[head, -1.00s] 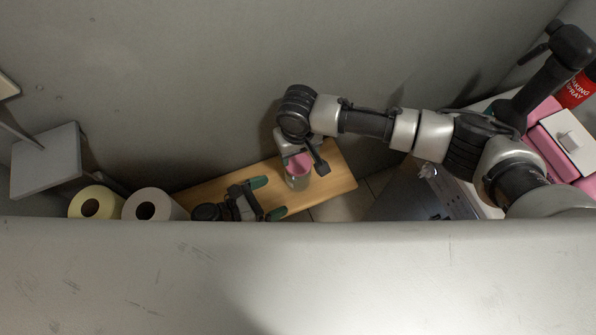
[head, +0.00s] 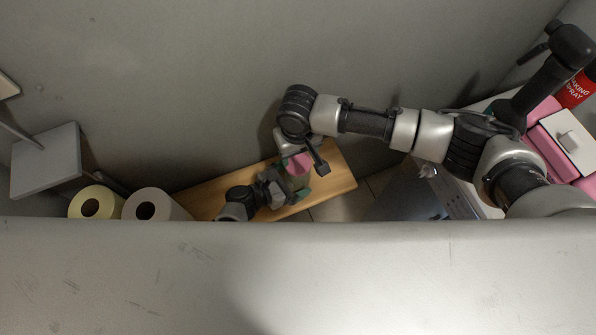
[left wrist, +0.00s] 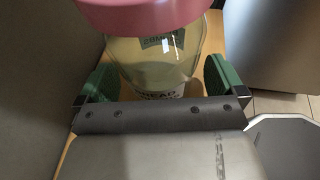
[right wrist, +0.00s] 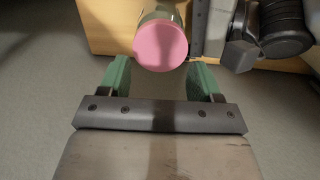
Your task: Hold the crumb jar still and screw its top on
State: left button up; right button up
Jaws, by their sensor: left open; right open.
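The crumb jar (left wrist: 155,62) is clear glass with printed labels and stands on the wooden surface (head: 335,182). Its pink top (head: 298,164) covers the mouth; I cannot tell how firmly it sits. In the left wrist view, my left gripper (left wrist: 160,78) is open, with one green finger on each side of the jar and gaps showing. In the right wrist view, the round pink top (right wrist: 160,45) lies just beyond the tips of my right gripper (right wrist: 160,72). That gripper is open and points down at the top from above; the top is not gripped.
A yellow roll (head: 95,203) and a white roll (head: 153,205) stand left of the wooden surface. A grey wall (head: 200,70) rises close behind it. A pink box (head: 552,140) and a red spray can (head: 578,88) are at the far right.

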pick_arm(q)
jog(key=shift+w+d+f, duration=0.1)
jog(key=shift+w+d, duration=0.05)
jog(key=shift+d, duration=0.1)
jog(key=shift+c, duration=0.3)
